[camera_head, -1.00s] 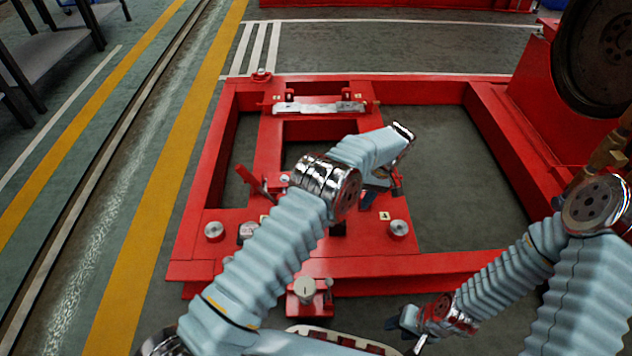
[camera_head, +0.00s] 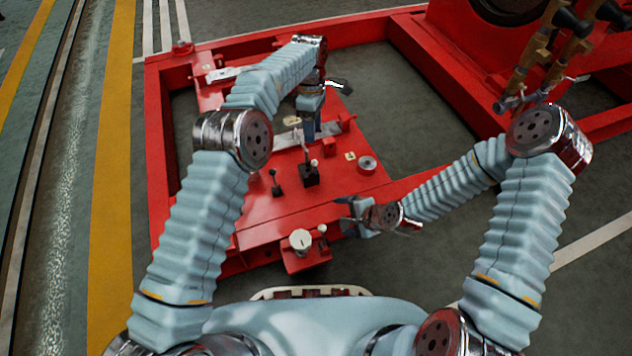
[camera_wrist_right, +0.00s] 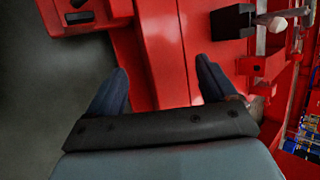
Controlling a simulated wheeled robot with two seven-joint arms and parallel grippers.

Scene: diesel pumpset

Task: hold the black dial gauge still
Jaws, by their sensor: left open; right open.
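I cannot surely pick out a dial gauge. A small black block (camera_head: 308,174) with a rod and pale knob stands on the red frame. In the right wrist view a black block with a pale knob (camera_wrist_right: 232,21) shows at the upper right. My left gripper (camera_head: 309,130) points down just behind the block in the head view, its tips partly hidden. My right gripper (camera_head: 342,215) is at the frame's front edge, right of the block. In the right wrist view its fingers (camera_wrist_right: 160,78) are apart, with only red surface between them.
A red bracket with a round pale-faced part (camera_head: 300,241) sits at the frame's front edge. A black lever (camera_head: 276,184) stands left of the block. A silver round part (camera_head: 367,164) lies to the right. Red machinery with brass-coloured pipes (camera_head: 545,50) rises at the upper right.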

